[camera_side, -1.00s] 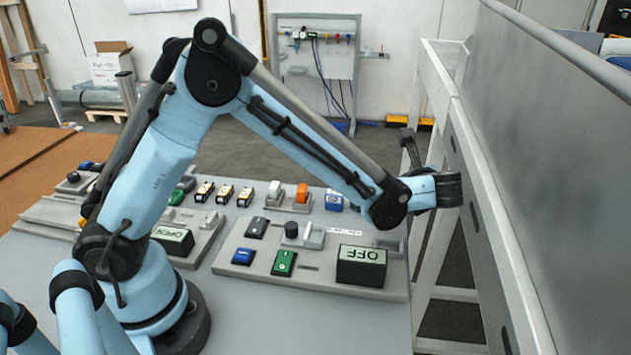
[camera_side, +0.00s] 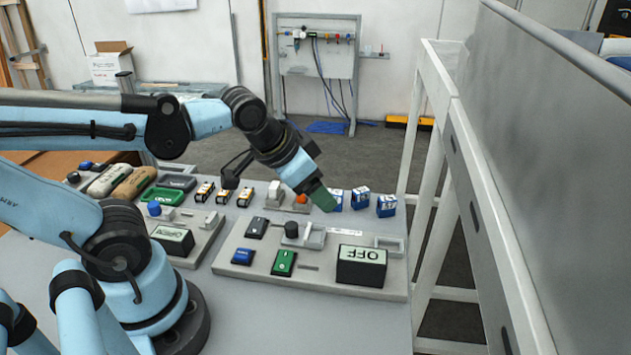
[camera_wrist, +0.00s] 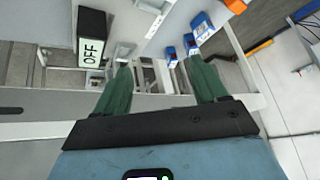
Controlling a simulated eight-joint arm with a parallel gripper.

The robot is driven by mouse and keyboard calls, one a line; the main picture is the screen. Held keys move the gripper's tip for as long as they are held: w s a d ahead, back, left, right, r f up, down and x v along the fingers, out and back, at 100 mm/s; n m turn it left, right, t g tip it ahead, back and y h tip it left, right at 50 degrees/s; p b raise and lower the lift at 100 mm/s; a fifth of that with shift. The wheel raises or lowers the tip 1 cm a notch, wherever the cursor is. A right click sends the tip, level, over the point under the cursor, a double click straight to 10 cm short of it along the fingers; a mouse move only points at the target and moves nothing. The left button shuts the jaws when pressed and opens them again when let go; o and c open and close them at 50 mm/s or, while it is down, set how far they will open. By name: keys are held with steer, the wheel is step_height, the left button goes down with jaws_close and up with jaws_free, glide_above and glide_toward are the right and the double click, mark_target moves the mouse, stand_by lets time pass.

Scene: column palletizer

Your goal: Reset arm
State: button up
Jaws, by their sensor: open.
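My gripper (camera_side: 325,200) is over the back part of the control table, above and behind the OFF panel, with its green fingers pointing down to the right. In the wrist view my gripper (camera_wrist: 160,82) has its two green fingers spread apart, with nothing held between them. The black OFF box (camera_side: 361,266) stands on the front right panel; it also shows at the upper left of the wrist view (camera_wrist: 91,38). The OPEN box (camera_side: 173,239) stands on the left panel.
Blue and white boxes (camera_side: 386,206) stand in a row just right of my gripper. Buttons, a green switch (camera_side: 284,262) and small yellow-black blocks (camera_side: 224,196) cover the table. A white frame with a large grey panel (camera_side: 560,150) rises on the right. The table's front is clear.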

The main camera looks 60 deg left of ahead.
steer(key=shift+s+d+f+n, duration=0.1)
steer(key=shift+s+n, duration=0.4)
steer(key=shift+n, duration=0.2)
steer(key=c, duration=0.3)
